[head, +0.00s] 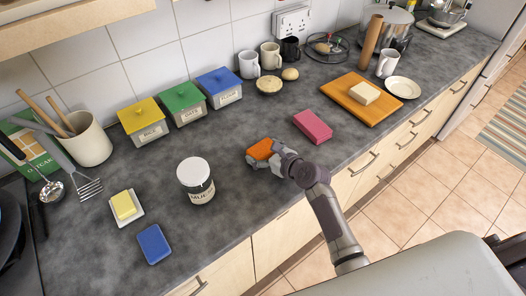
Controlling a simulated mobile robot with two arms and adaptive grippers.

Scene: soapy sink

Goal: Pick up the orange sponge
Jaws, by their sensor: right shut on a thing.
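The orange sponge (259,149) is on the dark counter in the middle of the head view, partly covered by my right gripper. My right gripper (263,155) is shut on the sponge, with its fingers around the sponge's sides. I cannot tell whether the sponge touches the counter or is slightly above it. My left gripper is not in view.
A pink sponge (312,126) lies to the right, and a blue sponge (154,244) lies at the front left. A white jar (196,181) stands left of the gripper. A wooden board (350,105) lies further right. The counter (240,205) is clear in front.

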